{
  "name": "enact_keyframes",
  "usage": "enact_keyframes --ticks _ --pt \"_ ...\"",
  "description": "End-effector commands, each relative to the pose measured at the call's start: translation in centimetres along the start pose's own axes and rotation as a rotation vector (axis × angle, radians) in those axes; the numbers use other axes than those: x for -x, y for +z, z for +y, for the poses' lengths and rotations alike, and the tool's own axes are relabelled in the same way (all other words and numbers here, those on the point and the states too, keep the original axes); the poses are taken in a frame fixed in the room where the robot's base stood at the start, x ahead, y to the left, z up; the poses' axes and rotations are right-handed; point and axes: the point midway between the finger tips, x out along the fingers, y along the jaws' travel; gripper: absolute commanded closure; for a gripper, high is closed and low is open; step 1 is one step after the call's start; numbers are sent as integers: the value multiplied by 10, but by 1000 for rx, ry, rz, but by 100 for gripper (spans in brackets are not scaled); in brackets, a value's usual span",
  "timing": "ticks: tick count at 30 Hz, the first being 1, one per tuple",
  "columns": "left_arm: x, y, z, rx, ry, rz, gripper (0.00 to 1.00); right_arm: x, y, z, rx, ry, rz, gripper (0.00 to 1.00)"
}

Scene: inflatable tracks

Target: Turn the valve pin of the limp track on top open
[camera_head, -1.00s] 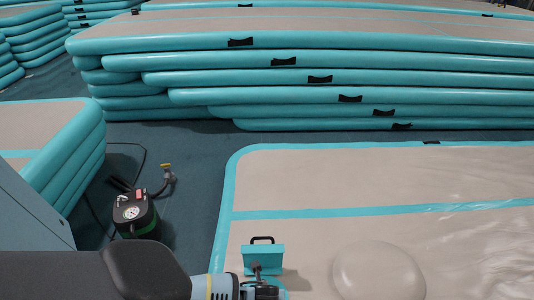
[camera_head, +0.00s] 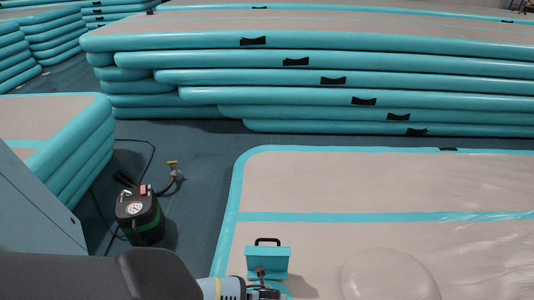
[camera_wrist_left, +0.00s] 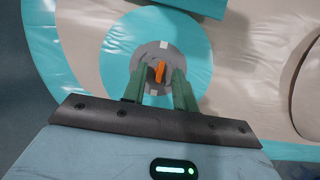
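The limp track (camera_head: 330,187) is beige with turquoise edges and a turquoise stripe, and lies at the right in the head view. In the left wrist view, its valve is a grey ring (camera_wrist_left: 152,52) on a round turquoise patch (camera_wrist_left: 120,48). An orange valve pin (camera_wrist_left: 159,72) stands in the valve's middle. My left gripper (camera_wrist_left: 160,78) has its two green fingers apart, one on either side of the pin, with gaps visible. In the head view, my left gripper (camera_head: 265,293) is at the bottom edge and hides the valve. My right gripper is not in view.
A turquoise box with a black handle (camera_head: 267,263) stands on the track just beyond my gripper. A round bulge (camera_head: 390,275) rises to its right. A black pump (camera_head: 139,214) with a hose stands on the floor at left. Stacked tracks (camera_head: 330,80) fill the back.

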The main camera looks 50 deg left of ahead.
Motion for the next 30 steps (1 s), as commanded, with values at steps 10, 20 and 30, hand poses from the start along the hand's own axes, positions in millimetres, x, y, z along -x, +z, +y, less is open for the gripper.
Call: enact_keyframes --ticks 10,20,30 --pt "0 0 0 0 0 0 100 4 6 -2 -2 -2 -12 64" --pt "1 -1 0 20 9 1 100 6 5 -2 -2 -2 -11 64" --pt "2 0 -4 195 80 1 100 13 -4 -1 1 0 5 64"
